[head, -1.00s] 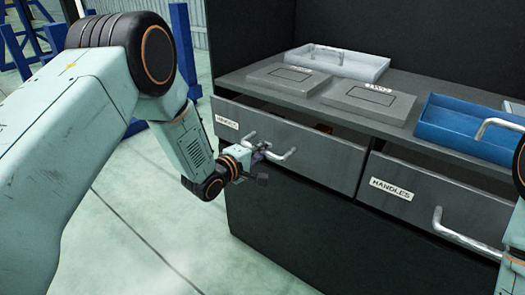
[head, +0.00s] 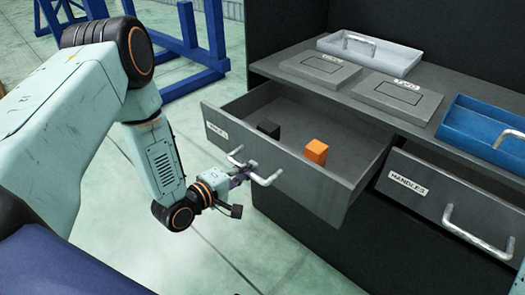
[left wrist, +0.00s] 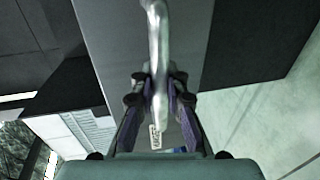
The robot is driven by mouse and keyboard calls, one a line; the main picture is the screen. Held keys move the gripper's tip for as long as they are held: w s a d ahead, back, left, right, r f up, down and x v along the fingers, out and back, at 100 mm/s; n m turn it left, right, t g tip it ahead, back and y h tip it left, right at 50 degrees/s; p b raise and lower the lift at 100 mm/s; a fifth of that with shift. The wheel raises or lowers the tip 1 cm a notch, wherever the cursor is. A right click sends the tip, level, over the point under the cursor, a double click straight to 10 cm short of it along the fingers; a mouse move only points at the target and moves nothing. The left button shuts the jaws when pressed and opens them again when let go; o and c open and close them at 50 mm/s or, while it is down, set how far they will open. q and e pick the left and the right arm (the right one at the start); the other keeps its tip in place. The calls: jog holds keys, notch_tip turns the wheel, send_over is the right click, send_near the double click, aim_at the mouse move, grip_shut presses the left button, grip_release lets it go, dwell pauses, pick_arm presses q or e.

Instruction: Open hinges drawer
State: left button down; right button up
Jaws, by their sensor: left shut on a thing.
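The hinges drawer (head: 280,185) is a grey drawer pulled well out of the dark cabinet, with a label at the left of its front. A black block (head: 268,129) and an orange block (head: 316,151) lie inside it. My left gripper (head: 240,176) is shut on the drawer's metal handle (head: 264,181). In the left wrist view the handle (left wrist: 157,35) runs between the two fingers (left wrist: 158,92). My right gripper is not in view.
The handles drawer (head: 425,195) to the right stands slightly open. The worktop above holds a light grey tray (head: 405,65), two flat labelled plates and a blue tray (head: 470,130). The floor (head: 235,245) in front of the drawer is clear.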

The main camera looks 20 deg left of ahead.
pick_arm(q)
jog(key=shift+f+p+v, duration=0.15)
jog(key=shift+p+v, duration=0.15)
jog(key=shift+v, duration=0.7)
jog(key=shift+f+p+v, duration=0.2)
jog(key=shift+p+v, duration=0.1)
jog(key=shift+v, duration=0.7)
jog(key=shift+s+a, duration=0.1)
jog(key=shift+s, duration=0.05)
jog(key=c, duration=1.4)
grip_release()
jog(key=shift+o, duration=0.2)
jog(key=v, duration=1.2)
jog(key=shift+f, duration=0.1)
